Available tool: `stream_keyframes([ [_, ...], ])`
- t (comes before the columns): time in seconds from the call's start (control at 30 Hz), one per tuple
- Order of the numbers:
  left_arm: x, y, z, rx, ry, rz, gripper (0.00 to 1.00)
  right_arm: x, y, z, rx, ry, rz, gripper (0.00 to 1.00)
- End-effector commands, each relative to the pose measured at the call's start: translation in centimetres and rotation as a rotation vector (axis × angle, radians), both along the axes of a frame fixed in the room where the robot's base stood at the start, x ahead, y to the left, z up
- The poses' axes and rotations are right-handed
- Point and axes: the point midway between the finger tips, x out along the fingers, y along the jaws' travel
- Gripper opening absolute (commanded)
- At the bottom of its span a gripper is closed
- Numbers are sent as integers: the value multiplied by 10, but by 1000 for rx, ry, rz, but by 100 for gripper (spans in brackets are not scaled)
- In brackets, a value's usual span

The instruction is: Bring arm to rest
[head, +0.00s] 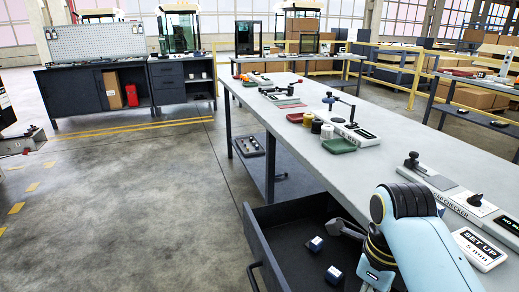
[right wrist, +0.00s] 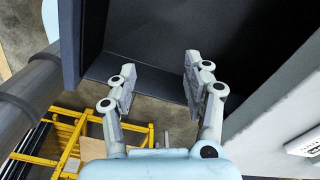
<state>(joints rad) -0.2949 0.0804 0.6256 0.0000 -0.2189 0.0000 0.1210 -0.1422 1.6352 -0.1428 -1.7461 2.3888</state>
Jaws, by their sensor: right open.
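My right arm reaches in from the lower right of the head view, over an open dark drawer (head: 262,238) under the long workbench. My right gripper (head: 345,230) is low over the drawer, partly hidden by its own arm. The right wrist view shows the gripper (right wrist: 160,72) with its two grey fingers spread apart and nothing between them. Beyond the fingertips is the dark drawer (right wrist: 150,35). My left arm and gripper are not in view.
The workbench top (head: 375,165) carries gauges, trays and spools. Floor (head: 140,200) left of the drawer is clear.

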Motion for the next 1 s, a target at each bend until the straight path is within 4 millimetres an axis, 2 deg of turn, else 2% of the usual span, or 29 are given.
stream_keyframes([
  [0.37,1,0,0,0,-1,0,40,-23,-19,-1,-23,-34,282,50],
  [0.57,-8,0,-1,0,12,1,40,-45,-35,1,-53,-62,557,50],
  [0.77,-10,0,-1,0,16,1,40,-80,-56,12,-121,-91,992,50],
  [0.9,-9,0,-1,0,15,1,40,-112,-70,30,-201,-100,1426,50],
  [1.0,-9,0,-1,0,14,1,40,-128,-75,42,-250,-97,1673,50],
])
